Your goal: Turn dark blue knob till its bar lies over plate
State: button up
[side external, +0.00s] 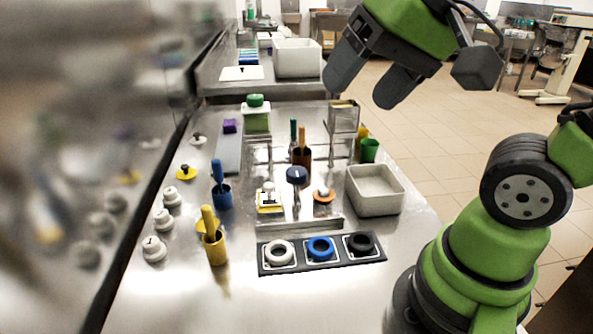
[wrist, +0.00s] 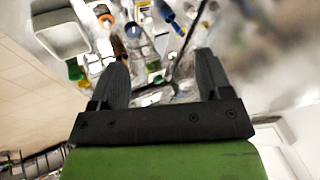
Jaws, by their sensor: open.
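The dark blue knob (side external: 297,174) stands in the middle of the steel bench, among small fittings; it also shows near the top of the wrist view (wrist: 133,30). Its bar cannot be made out clearly. A small yellow plate (side external: 263,208) with a white-and-metal fitting on it lies just left of the knob. An orange disc (side external: 323,199) with a dark top lies to its right. My gripper (side external: 362,92) is open and empty, high above the far right of the bench, well apart from the knob; its two spread fingers show in the wrist view (wrist: 161,62).
A grey bin (side external: 375,206) stands right of the knob. A black strip with white, blue and black rings (side external: 320,248) lies in front. Blue (side external: 222,196) and yellow (side external: 216,248) cups with upright handles stand left. A brown cup (side external: 301,155) stands behind. Air around my gripper is clear.

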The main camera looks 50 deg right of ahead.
jog(key=w+d+f+m+g+h, duration=0.1)
jog(key=w+d+f+m+g, duration=0.15)
jog(key=w, duration=0.25)
jog(key=w+d+f+m+g, duration=0.1)
jog(key=w+d+m, duration=0.1)
jog(key=w+m, duration=0.3)
jog(key=m+g, duration=0.3)
jog(key=m, duration=0.1)
send_over(297, 170)
jog(key=shift+t, duration=0.25)
notch_tip(297, 170, down, 10)
jog(key=shift+a+f, duration=0.1)
notch_tip(297, 170, down, 9)
jog(key=shift+r, duration=0.1)
jog(key=shift+c, duration=0.3)
jog(key=c, duration=0.9)
